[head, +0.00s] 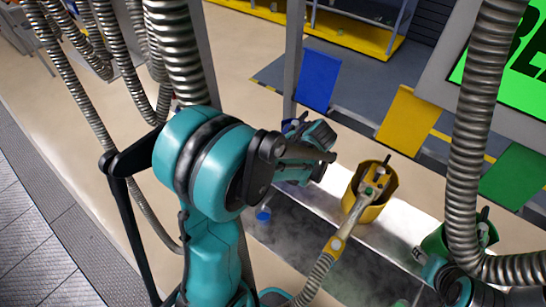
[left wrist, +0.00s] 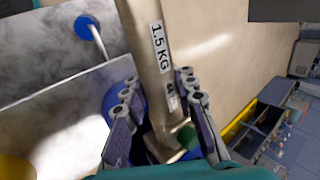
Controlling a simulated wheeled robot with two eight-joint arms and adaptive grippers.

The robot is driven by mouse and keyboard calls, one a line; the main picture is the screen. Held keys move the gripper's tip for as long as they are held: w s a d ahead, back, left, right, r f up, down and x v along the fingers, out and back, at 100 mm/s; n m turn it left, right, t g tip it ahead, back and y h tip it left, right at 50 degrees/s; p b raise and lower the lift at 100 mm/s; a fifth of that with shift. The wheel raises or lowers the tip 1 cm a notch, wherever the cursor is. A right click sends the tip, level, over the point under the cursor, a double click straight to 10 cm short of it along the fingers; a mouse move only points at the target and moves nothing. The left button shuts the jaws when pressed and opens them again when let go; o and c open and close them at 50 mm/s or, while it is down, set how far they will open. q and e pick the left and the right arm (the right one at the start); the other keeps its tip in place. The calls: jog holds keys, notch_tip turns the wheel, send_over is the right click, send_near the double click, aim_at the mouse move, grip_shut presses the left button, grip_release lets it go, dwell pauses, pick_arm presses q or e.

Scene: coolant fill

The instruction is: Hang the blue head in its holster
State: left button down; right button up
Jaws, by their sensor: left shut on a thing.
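The blue head shows in the left wrist view as a metal body (left wrist: 148,45) with a "1.5 KG" label and a green knob near its lower end. My left gripper (left wrist: 160,103) is shut on it, one finger on each side. The blue holster (left wrist: 112,108) shows around and behind the fingers and the head's lower end; I cannot tell whether the head is seated in it. In the head view my left gripper (head: 318,145) is at the holster place below the blue panel and hides most of the head. My right arm shows at the lower right; its fingers are unclear.
A yellow holster (head: 388,209) holds a yellow-marked head (head: 371,186) with a hose, right of my left gripper. A green holster (head: 436,241) stands farther right. Blue (head: 318,80), yellow (head: 407,116) and green (head: 515,174) panels stand behind. Ribbed metal hoses (head: 468,130) hang nearby.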

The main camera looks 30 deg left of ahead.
pick_arm(q)
jog(key=shift+f+b, duration=0.35)
jog(key=c, duration=1.1)
grip_release()
jog(key=shift+c, duration=0.2)
jog(key=v, duration=1.2)
jog(key=shift+f, duration=0.1)
jog(key=s+d+f+t+h+b, duration=0.6)
jog(key=s+f+h+b, duration=0.1)
jog(key=s+f+b, duration=0.3)
jog(key=shift+d+f+n+t, duration=0.3)
jog(key=shift+d+f+n, duration=0.1)
jog(key=shift+f, duration=0.25)
